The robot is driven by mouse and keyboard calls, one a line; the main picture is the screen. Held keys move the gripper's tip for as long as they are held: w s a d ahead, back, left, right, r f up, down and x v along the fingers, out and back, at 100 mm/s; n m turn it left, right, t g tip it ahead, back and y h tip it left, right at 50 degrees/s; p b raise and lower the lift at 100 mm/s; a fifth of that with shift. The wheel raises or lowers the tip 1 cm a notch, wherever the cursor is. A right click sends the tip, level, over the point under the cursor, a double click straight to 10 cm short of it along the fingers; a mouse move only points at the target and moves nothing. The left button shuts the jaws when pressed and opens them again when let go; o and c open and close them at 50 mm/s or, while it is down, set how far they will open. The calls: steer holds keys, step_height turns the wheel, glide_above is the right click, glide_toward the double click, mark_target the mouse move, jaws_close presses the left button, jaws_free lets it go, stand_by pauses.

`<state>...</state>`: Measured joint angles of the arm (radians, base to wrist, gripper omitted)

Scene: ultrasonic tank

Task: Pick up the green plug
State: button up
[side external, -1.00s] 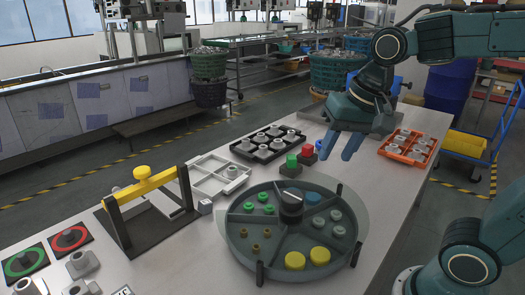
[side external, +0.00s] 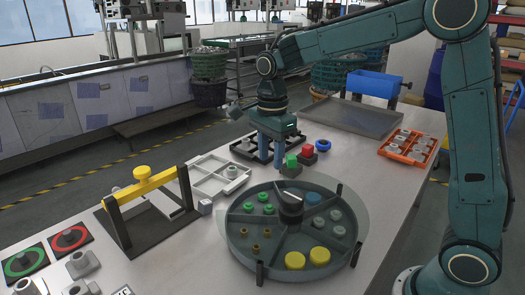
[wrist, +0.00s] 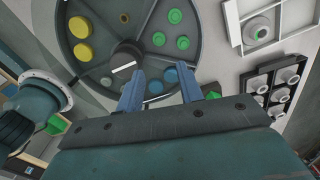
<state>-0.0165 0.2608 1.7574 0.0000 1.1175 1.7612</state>
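A small green plug (side external: 291,160) sits on a dark block beside a similar block with a red top (side external: 307,150). My gripper (side external: 268,168) points down just left of the green plug, above the table, apart from it as far as I can tell. In the wrist view my gripper (wrist: 160,73) is open, with nothing between its fingers. A bit of green (wrist: 213,96), probably the plug, shows beside the right finger, partly hidden. Several round green pieces (side external: 264,196) also lie in the round tray, showing in the wrist view (wrist: 158,39).
The round divided tray (side external: 236,243) with a dark central knob (side external: 291,203) stands in front. A black rack (side external: 238,149) is partly behind my gripper. A pale tray (side external: 205,184), a yellow-topped frame (side external: 143,185) and an orange tray (side external: 407,146) stand around.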

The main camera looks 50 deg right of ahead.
glide_above(270, 206)
steer(key=shift+w+d+f, duration=0.1)
steer(key=shift+f, duration=2.1)
steer(key=shift+w+d+f, duration=0.1)
steer(key=shift+f, duration=2.1)
steer(key=shift+f, duration=0.1)
steer(key=shift+s+a+f, duration=0.15)
steer(key=shift+f, duration=2.4)
steer(key=c, duration=0.7)
